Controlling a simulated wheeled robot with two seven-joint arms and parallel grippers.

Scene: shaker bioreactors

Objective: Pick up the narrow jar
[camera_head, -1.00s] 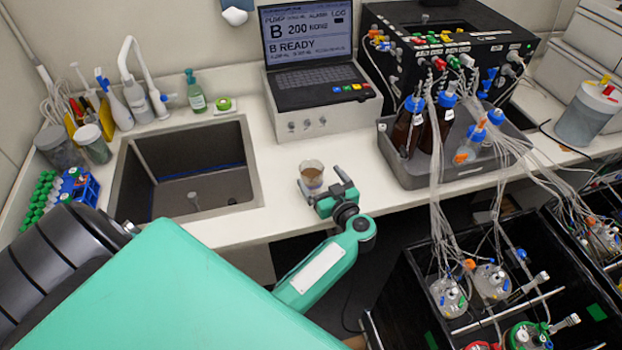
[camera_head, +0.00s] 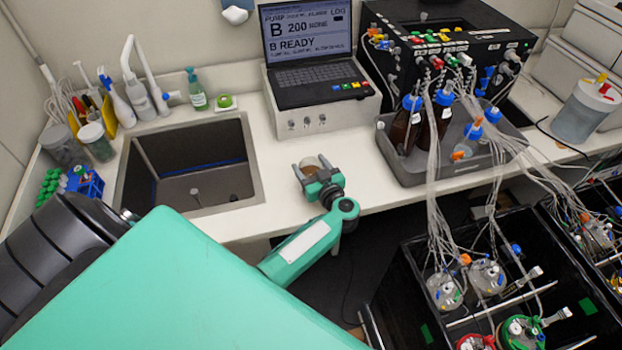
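A small clear jar with brown contents (camera_head: 309,163) is on the white counter, to the right of the sink. My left gripper (camera_head: 310,164) reaches it from the front, with one finger on each side of it. The palm and fingers hide its lower part. I cannot tell whether the fingers touch the jar or whether it is lifted. Two lidded jars stand left of the sink: a white-lidded one (camera_head: 97,147) and a grey-lidded one (camera_head: 66,150). My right gripper is not in view.
The sink (camera_head: 255,192) opens to the left. A laptop box (camera_head: 308,122) stands behind the jar. A grey tray with bottles (camera_head: 405,172) is on the right, with hanging tubes. Bare counter (camera_head: 278,200) surrounds the gripper. A blue rack (camera_head: 88,184) is at far left.

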